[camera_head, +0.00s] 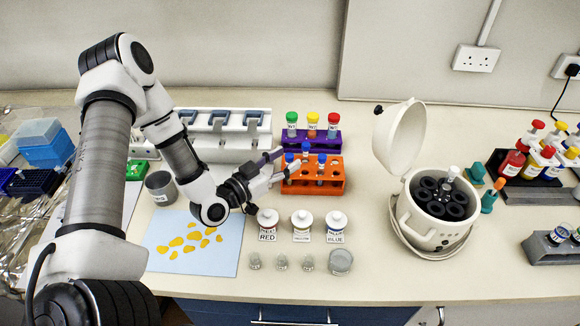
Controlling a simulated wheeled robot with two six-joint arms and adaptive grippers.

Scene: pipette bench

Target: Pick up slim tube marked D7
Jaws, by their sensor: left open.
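An orange rack (333,182) stands at the middle of the bench and holds slim tubes with blue caps. One blue-capped tube (306,147) is at the back, one (322,159) at the front right and one (289,158) at the left by my fingers. Their markings are too small to read, so I cannot tell which is D7. My left gripper (284,162) is open, with its fingers pointing right at the left end of the orange rack, close to the left tube. I cannot tell whether it touches the tube. My right gripper is not in view.
A purple rack (325,141) with green, yellow and red-capped tubes stands behind. Three labelled bottles (302,222) and small glass vessels stand in front. An open white centrifuge (421,231) is to the right. A blue sheet with yellow blobs (220,263) lies below my left arm.

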